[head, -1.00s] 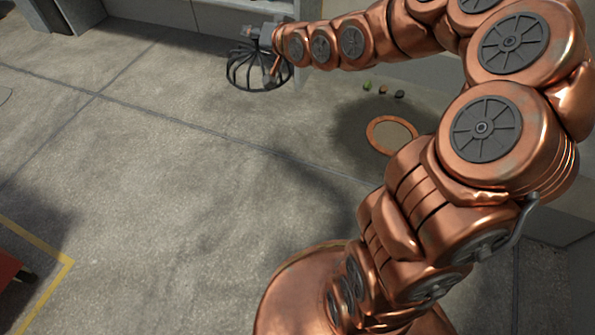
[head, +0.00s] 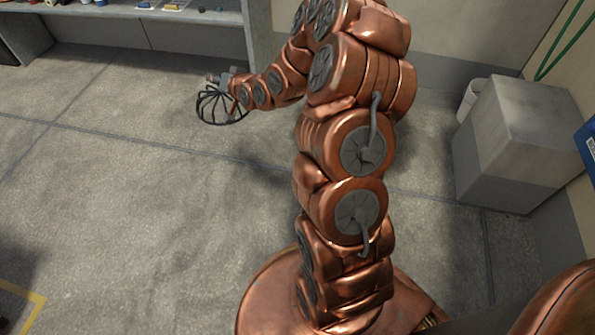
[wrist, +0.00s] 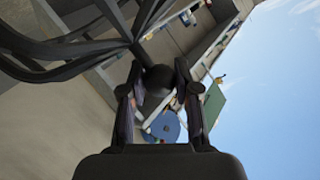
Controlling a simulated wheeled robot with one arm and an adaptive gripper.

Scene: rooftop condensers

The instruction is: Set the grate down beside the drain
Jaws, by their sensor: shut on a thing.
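The grate is a dark domed cage of curved bars (head: 221,107). In the head view it hangs from my gripper (head: 225,80) at upper left, in front of the shelf unit, and seems to be above the floor. In the wrist view my gripper (wrist: 158,95) is shut on the round dark knob where the bars of the grate (wrist: 90,47) meet. The bars spread to the upper left there. The drain does not show in either present view; my arm covers part of the floor in the head view.
A shelf unit (head: 190,14) with small items stands at the back left. A grey block (head: 520,140) and a white bucket (head: 470,100) stand at right. A yellow line (head: 32,305) marks the floor at lower left. The floor at left is clear.

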